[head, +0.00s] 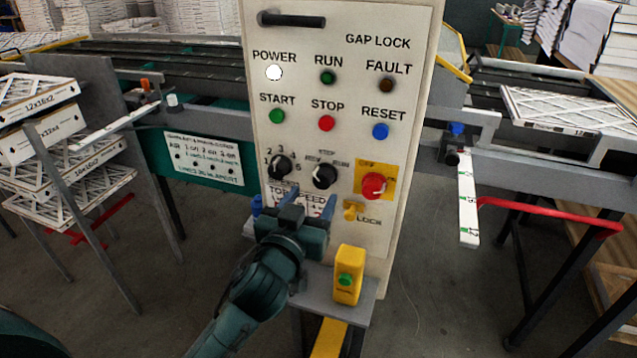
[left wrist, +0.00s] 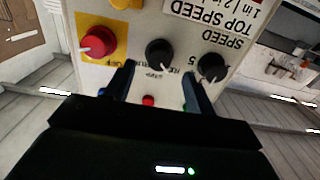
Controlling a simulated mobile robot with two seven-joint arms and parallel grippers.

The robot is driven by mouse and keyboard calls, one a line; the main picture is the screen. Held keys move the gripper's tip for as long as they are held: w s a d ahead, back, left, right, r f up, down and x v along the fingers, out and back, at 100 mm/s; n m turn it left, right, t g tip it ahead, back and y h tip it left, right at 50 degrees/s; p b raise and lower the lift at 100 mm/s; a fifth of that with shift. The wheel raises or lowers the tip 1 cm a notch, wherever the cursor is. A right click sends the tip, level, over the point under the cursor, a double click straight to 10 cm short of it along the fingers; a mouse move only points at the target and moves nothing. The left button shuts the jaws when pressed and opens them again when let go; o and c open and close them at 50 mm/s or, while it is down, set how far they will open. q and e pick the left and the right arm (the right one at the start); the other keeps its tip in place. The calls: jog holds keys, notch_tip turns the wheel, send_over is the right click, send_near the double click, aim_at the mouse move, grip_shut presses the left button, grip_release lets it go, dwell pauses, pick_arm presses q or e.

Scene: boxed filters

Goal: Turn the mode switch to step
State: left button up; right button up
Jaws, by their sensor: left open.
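The mode switch (head: 325,176) is a black rotary knob on the white control panel (head: 420,60), right of the speed knob (head: 279,166), with small labels above it, STEP at the top. Its setting is too small to read surely. My left gripper (head: 307,200) is open and empty, just below the two knobs and in front of the panel. In the left wrist view, upside down to the panel, the mode switch (left wrist: 158,52) lies ahead between the blue fingers (left wrist: 160,76), apparently untouched. The speed knob (left wrist: 211,67) is beyond the right-hand finger. My right gripper is not in view.
A red emergency stop (head: 374,185) on a yellow plate sits right of the switch, with a yellow lock lever (head: 352,211) below. A yellow button box (head: 348,276) stands on a shelf under the panel. Conveyors and boxed filters (head: 40,110) flank the panel.

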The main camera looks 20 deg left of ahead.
aim_at(321, 184)
pick_arm(q)
jog(key=w, duration=0.4)
jog(key=shift+d, duration=0.1)
jog(key=shift+w, duration=0.35)
jog(key=c, duration=1)
